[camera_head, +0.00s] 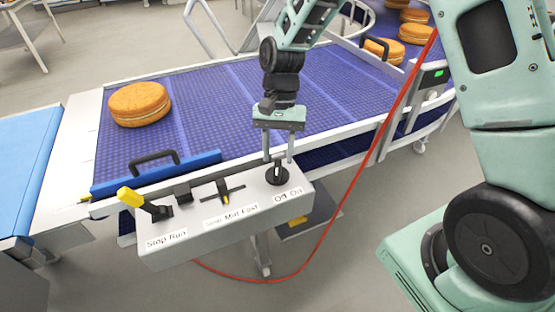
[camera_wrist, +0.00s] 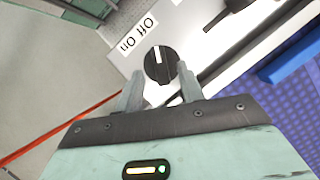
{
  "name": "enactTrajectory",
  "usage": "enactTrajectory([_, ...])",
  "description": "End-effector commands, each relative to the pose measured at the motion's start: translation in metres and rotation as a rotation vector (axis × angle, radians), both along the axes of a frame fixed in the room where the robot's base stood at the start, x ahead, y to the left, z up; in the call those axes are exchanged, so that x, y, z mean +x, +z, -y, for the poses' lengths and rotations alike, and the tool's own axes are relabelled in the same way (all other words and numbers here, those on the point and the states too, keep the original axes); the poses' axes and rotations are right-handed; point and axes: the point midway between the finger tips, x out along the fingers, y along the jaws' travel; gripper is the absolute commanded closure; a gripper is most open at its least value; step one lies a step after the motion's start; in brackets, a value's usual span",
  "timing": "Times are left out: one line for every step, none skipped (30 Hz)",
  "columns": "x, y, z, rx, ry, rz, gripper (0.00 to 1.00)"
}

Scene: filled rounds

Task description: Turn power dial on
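The power dial (camera_head: 277,175) is a round black knob on the right end of the grey control box, above the "Off On" label. In the wrist view the dial (camera_wrist: 161,68) has a white mark that points nearer to "Off" than to "On". My gripper (camera_head: 278,158) is just above the dial, pointing down. It also shows in the wrist view (camera_wrist: 159,78), with its two fingers apart, one toward each side of the dial. I cannot tell whether either finger touches it.
The control box (camera_head: 215,222) also carries a yellow-tipped Stop/Run lever (camera_head: 130,197) and a Slow/Mid/Fast slider (camera_head: 225,196). A blue guard with a black handle (camera_head: 155,158) sits behind them. The purple conveyor (camera_head: 220,105) bears a filled round (camera_head: 139,104). A red cable (camera_head: 345,205) hangs to the right.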

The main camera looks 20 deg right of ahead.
Motion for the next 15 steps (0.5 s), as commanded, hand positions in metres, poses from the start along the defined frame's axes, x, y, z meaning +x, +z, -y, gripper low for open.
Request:
enactTrajectory([-0.003,-0.007,-0.001,0.0,0.001,-0.004,0.62])
enactTrajectory([-0.004,-0.01,-0.002,0.0,0.001,-0.004,0.62])
enactTrajectory([-0.006,-0.015,-0.003,-0.001,0.001,-0.003,0.62])
enactTrajectory([-0.007,-0.017,-0.004,0.0,0.002,-0.002,0.62])
enactTrajectory([-0.008,-0.02,-0.004,0.001,0.001,-0.002,0.62])
enactTrajectory([-0.008,-0.022,-0.005,0.0,0.001,0.0,0.62])
enactTrajectory([-0.009,-0.024,-0.005,0.0,0.001,0.0,0.62])
enactTrajectory([-0.009,-0.025,-0.005,0.0,0.001,0.0,0.62])
enactTrajectory([-0.01,-0.026,-0.006,0.0,0.001,0.0,0.62])
enactTrajectory([-0.01,-0.027,-0.006,0.0,0.001,0.0,0.62])
enactTrajectory([-0.01,-0.027,-0.006,0.0,0.001,0.0,0.62])
enactTrajectory([-0.01,-0.027,-0.006,0.0,0.001,0.001,0.62])
enactTrajectory([-0.01,-0.027,-0.006,0.0,0.001,0.001,0.62])
enactTrajectory([-0.01,-0.027,-0.006,0.0,0.001,0.001,0.62])
enactTrajectory([-0.01,-0.027,-0.006,0.0,0.001,0.001,0.62])
